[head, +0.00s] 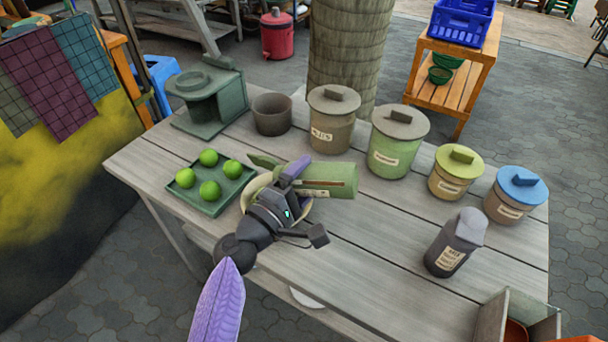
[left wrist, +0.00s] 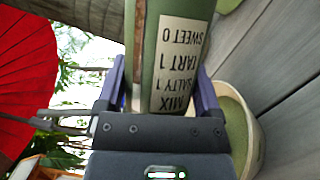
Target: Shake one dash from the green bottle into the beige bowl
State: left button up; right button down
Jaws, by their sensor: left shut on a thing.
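The green bottle (head: 333,178) is held in my left gripper (head: 290,188), tipped to about horizontal above the table, with its pointed tip (head: 262,161) toward the left. In the left wrist view the bottle (left wrist: 147,45) sits between the two fingers, and its label reads MIX, SALTY 1, TART 1, SWEET 0. The beige bowl (head: 248,194) is partly hidden behind the gripper in the head view. In the left wrist view the bowl (left wrist: 257,128) is beside the gripper, with a green inside. Whether the tip is directly over the bowl I cannot tell. My right gripper is out of view.
A green tray (head: 227,203) with several limes is left of the bowl. A brown pot (head: 272,114) and several lidded jars (head: 398,142) line the back. A dark grey bottle (head: 455,244) and an open wooden box (head: 490,318) are right. The table's middle front is clear.

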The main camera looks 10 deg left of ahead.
pick_arm(q)
jog(key=m, duration=0.1)
jog(key=m+g+p, duration=0.1)
jog(key=m+p, duration=0.1)
jog(key=shift+f+m+y, duration=0.25)
jog(key=shift+m+y, duration=0.05)
jog(key=shift+m, duration=0.1)
jog(key=shift+a+r+m+g+p, duration=0.5)
jog(key=shift+m+p, duration=0.4)
jog(key=shift+p, duration=0.15)
jog(key=m+p, duration=0.1)
jog(key=a+m+y+p, duration=0.1)
jog(key=shift+w+r+g+y+p, duration=0.1)
jog(key=shift+r+g+y+p, duration=0.2)
jog(key=shift+g, duration=0.1)
jog(key=shift+f, duration=0.15)
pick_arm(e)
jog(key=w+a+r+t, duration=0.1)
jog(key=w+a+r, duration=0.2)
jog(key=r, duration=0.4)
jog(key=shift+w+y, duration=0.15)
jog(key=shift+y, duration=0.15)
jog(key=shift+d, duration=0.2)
